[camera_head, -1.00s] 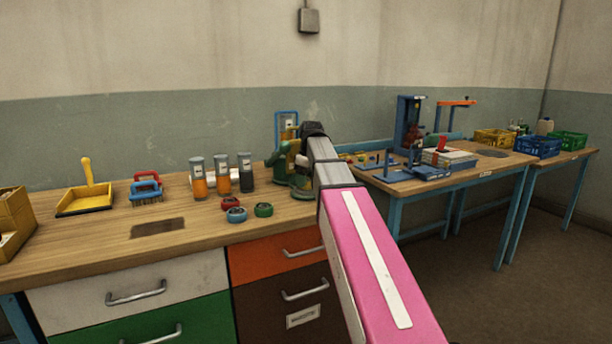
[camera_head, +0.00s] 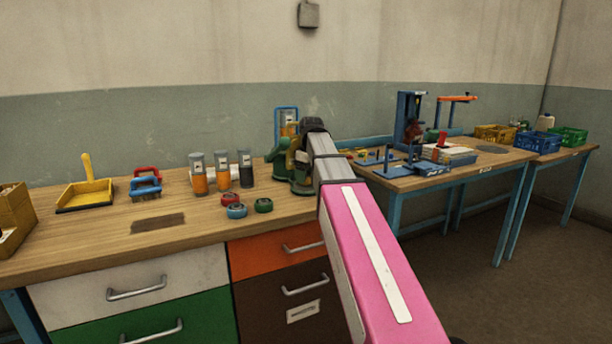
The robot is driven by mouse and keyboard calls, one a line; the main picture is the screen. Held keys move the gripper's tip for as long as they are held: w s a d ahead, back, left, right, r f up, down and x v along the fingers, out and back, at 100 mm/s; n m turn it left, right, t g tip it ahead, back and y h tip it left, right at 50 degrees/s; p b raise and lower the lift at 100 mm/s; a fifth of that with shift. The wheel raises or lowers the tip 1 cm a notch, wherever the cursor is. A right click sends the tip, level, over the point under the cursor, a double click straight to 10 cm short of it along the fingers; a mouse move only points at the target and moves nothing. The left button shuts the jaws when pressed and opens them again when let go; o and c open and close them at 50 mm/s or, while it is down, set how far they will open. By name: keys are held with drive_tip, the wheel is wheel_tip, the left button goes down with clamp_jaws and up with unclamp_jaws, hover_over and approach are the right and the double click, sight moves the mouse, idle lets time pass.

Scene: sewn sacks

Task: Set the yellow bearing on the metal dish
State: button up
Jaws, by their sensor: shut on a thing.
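My arm reaches over the right part of the wooden bench. My gripper (camera_head: 299,172) is at its far end, by a green machine-like thing (camera_head: 277,158), and shows only in part. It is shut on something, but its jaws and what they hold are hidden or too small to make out. I cannot pick out the yellow bearing. A red bearing (camera_head: 230,198), a blue bearing (camera_head: 236,211) and a green bearing (camera_head: 264,205) lie on the bench left of my gripper. I cannot make out a metal dish.
A dark inset (camera_head: 158,223) marks the bench top (camera_head: 100,245). A second bench (camera_head: 460,177) with tools stands right.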

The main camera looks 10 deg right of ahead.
sight(309, 176)
drive_tip(key=shift+f, duration=0.55)
drive_tip(key=o, duration=0.8)
drive_tip(key=shift+o, duration=0.2)
wheel_tip(309, 176, up, 11)
drive_tip(key=d, duration=0.1)
drive_tip(key=shift+s, duration=0.45)
idle(0.4)
idle(0.3)
